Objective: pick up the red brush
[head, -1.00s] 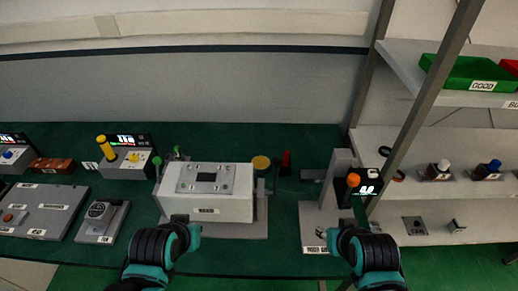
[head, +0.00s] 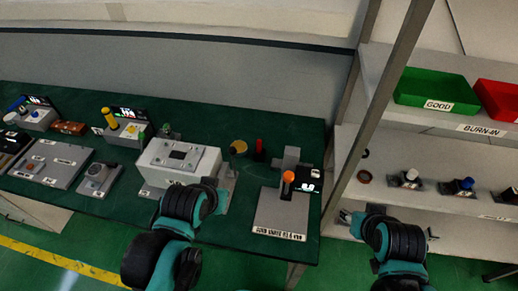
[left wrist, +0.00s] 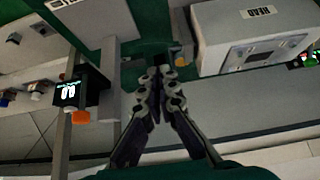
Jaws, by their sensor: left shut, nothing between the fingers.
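A small upright red object (head: 259,146), which looks like the red brush, stands at the back of the green table, right of a yellow round-topped item (head: 238,147). My left gripper (head: 222,196) is low at the right end of the white box, in front of and apart from the red object. In the left wrist view its fingers (left wrist: 160,78) are shut with nothing between them; I cannot make out the brush there. My right gripper (head: 347,216) is beside the shelf, partly hidden by its arm; its jaw state is unclear.
A white box (head: 205,167) stands left of my left gripper. A grey stand with an orange knob (head: 288,177) stands to the right. A shelf post (head: 375,120) and shelves with a green bin (head: 436,90) and a red bin (head: 500,97) are at the right.

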